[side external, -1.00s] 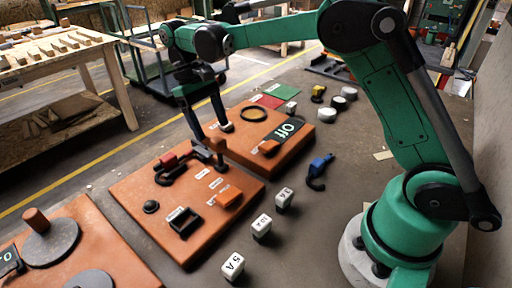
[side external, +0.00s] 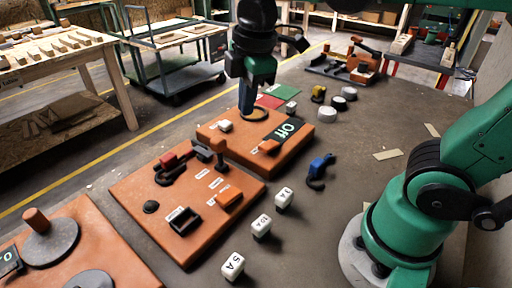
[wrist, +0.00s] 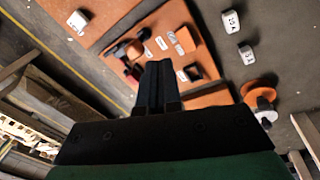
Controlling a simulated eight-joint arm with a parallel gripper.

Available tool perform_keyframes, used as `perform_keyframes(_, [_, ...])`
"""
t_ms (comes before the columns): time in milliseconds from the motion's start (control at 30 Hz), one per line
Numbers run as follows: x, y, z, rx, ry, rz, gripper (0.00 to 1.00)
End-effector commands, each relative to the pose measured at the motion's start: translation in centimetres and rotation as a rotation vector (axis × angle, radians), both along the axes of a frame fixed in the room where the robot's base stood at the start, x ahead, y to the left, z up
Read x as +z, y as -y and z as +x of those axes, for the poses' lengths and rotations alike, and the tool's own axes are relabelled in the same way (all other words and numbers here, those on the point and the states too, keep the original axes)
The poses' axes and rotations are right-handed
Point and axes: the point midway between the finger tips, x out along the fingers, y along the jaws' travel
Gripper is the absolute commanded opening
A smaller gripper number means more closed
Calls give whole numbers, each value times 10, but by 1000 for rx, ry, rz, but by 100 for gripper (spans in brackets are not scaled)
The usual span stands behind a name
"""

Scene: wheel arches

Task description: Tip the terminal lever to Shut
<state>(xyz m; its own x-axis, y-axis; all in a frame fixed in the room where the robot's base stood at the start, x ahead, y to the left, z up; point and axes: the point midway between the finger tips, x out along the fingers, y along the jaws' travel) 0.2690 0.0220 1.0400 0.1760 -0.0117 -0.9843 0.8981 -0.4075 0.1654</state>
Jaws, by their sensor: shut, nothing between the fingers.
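A brown upright lever (side external: 219,152) with a knob on top stands at the far right corner of the middle orange board (side external: 140,205). Small white labels (side external: 208,178) lie near it, their words too small to read. I take it for the terminal lever, though I cannot be sure. My gripper (side external: 247,115) is shut and empty, pointing down over the far orange board beside a black ring (side external: 262,113), apart from the lever. In the wrist view my shut fingers (wrist: 160,68) point toward the labelled board (wrist: 165,22).
The middle board also carries a red clamp (side external: 170,160), a black socket (side external: 184,222) and an orange block (side external: 229,196). The far board has an "Off" plate (side external: 287,129). White labelled blocks (side external: 261,226) and a blue tool (side external: 319,168) lie right of the boards.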

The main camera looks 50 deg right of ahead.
Motion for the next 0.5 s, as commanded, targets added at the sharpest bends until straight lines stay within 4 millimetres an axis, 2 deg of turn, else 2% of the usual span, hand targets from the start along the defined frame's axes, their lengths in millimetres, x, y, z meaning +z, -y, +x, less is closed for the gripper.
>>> perform_keyframes(33, [-1, 0, -10, 83, 41, -15, 0])
perform_keyframes(200, [-7, 1, -28, 309, 150, -72, 0])
perform_keyframes(333, [-10, 1, -33, 391, 188, -98, 0])
perform_keyframes(500, [-17, 1, -31, 411, 198, -105, 0])
